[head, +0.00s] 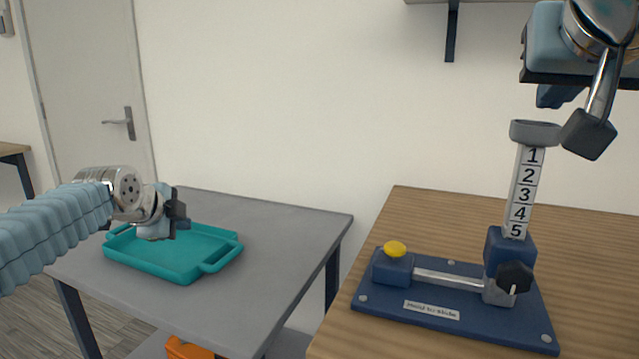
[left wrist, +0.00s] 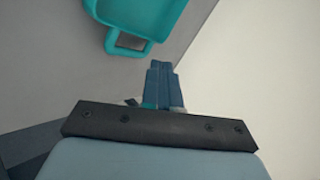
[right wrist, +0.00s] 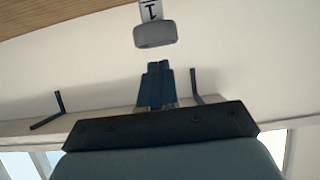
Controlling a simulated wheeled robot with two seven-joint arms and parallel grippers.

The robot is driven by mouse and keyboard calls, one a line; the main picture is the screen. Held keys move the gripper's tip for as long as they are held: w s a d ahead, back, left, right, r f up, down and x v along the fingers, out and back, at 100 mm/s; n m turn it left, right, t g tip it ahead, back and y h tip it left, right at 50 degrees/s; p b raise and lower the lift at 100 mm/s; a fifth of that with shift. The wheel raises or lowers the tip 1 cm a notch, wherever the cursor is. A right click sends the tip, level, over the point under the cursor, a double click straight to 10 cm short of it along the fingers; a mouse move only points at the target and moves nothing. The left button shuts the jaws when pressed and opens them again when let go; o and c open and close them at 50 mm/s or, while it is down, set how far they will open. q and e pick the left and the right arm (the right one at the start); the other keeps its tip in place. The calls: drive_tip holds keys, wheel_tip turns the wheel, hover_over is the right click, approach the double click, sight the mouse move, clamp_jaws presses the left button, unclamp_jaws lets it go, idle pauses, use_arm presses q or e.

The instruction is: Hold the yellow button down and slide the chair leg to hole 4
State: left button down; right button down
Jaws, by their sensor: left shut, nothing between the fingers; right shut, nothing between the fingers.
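The yellow button (head: 395,248) sits on a blue block at the left of a blue base plate (head: 432,313) labelled "Hold to Slide". The white chair leg (head: 524,190), numbered 1 to 5, stands slightly tilted in a blue socket (head: 511,246) with a black knob; 5 is just above the socket. The leg's grey cap (head: 535,131) also shows in the right wrist view (right wrist: 155,36). My right gripper (right wrist: 158,66) is shut and empty, above and beside the cap, apart from it. My left gripper (head: 186,212) is shut and empty over the grey table, far from the button.
A teal tray (head: 172,259) lies on the grey table (head: 268,222) at left. The fixture stands on a wooden table (head: 445,212), with a gap between the two tables. A wall shelf bracket (head: 452,35) is above. An orange object (head: 187,349) is low under the grey table.

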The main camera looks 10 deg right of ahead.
use_arm(q)
drive_tip(key=s+d+r+m+h, duration=0.1)
drive_tip(key=d+r+m, duration=0.15)
drive_tip(key=d, duration=0.35)
drive_tip(key=s+d+r+m, duration=0.1)
drive_tip(key=s+d+m, duration=0.1)
drive_tip(key=d+m, duration=0.3)
wheel_tip(320, 180, up, 10)
drive_tip(key=m+t+h, duration=0.1)
drive_tip(key=m+h, duration=0.2)
drive_tip(key=m, duration=1.3)
hover_over(395, 249)
drive_tip(key=s, duration=0.1)
drive_tip(key=shift+s+a+f, duration=0.1)
drive_tip(key=shift+a+f, duration=0.15)
drive_tip(key=shift+f, duration=1.25)
drive_tip(key=shift+a+f, duration=0.2)
drive_tip(key=shift+f, duration=1.25)
drive_tip(key=shift+f, duration=0.1)
